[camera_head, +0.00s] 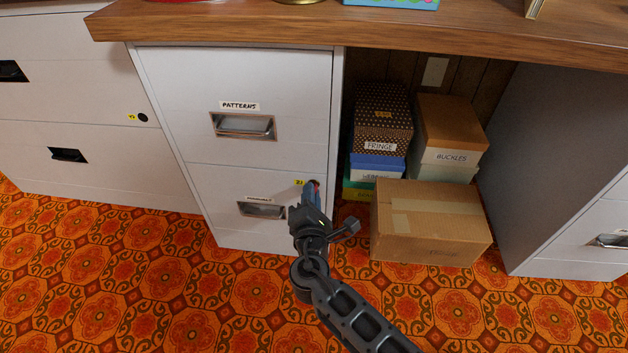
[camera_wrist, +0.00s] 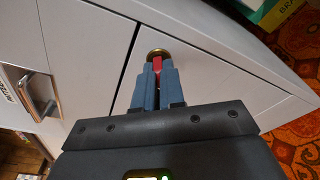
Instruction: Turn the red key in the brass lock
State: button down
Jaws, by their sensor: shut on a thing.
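The red key (camera_wrist: 157,64) shows in the wrist view between the two blue-grey fingers of my gripper (camera_wrist: 157,75). My gripper is shut on it. The key's tip end meets the round brass lock (camera_wrist: 158,53) on the front of a white filing cabinet drawer. The fingers hide the key's sides and part of the lock. In the head view my gripper (camera_head: 313,191) is at the upper right of the lower drawer (camera_head: 230,190), and only a bit of red shows at the fingertips. I cannot tell the key's turn angle.
The upper drawer (camera_head: 170,85) is labelled PATTERNS. A cardboard box (camera_head: 430,240) stands on the patterned floor right of my gripper, with stacked boxes (camera_head: 450,120) behind it. A wooden desktop (camera_head: 230,28) overhangs the cabinet. Open floor lies in front.

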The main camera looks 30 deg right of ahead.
jog(key=shift+d+m, duration=0.1)
jog(key=shift+m, duration=0.5)
jog(key=shift+w, duration=0.1)
jog(key=shift+r+m+t, duration=0.1)
jog(key=shift+m+t, duration=0.3)
jog(key=shift+m, duration=1)
jog(key=shift+m, duration=1.5)
jog(key=shift+r+m+t, duration=0.1)
jog(key=shift+m+t, duration=0.2)
jog(key=shift+m, duration=0.8)
jog(key=c, duration=1.1)
grip_release()
jog(key=shift+c, duration=0.5)
